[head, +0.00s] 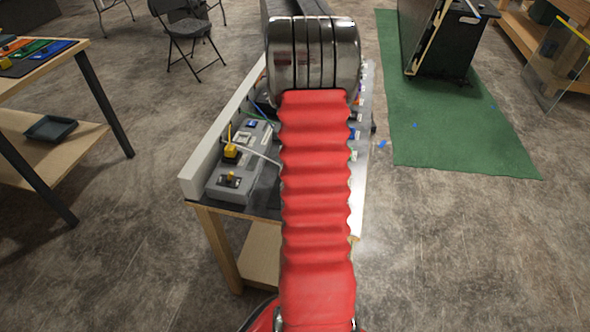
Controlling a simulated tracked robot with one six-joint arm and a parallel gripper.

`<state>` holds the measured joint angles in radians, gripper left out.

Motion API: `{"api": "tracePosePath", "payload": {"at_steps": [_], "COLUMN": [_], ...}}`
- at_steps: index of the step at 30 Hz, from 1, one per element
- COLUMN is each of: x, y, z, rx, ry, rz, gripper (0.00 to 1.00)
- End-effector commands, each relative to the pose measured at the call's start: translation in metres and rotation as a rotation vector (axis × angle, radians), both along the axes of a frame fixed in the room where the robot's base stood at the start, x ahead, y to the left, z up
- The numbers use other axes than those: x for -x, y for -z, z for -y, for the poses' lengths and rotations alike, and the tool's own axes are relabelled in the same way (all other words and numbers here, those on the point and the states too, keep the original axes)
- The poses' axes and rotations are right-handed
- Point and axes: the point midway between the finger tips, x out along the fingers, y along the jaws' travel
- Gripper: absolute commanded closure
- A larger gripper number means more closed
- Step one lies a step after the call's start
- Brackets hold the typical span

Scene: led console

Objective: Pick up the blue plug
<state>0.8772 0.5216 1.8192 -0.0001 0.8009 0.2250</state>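The led console (262,187) stands on a small wooden-legged table, partly hidden behind my red arm sleeve. On its visible left part there is a yellow plug or switch (231,151) and another small yellow piece (230,176) nearer the front. A small blue piece (252,124) sits further back on the console. It is too small to tell whether it is the blue plug. A pale cable runs from the yellow piece to behind my arm. My gripper is not in view.
A white raised edge (222,133) runs along the console's left side. A workbench (38,58) with coloured trays is at the left, and a black folding chair (186,35) stands behind. A green mat (450,135) lies at the right. Small blue bits (383,143) lie right of the console.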

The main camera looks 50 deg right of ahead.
Motion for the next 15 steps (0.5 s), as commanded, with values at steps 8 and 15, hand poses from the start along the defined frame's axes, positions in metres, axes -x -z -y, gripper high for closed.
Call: {"api": "tracePosePath", "payload": {"at_steps": [8, 15], "x": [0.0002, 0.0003], "y": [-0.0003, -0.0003], "z": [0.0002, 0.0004], "rx": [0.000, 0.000], "ry": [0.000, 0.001], "rz": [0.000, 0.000], "gripper": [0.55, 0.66]}}
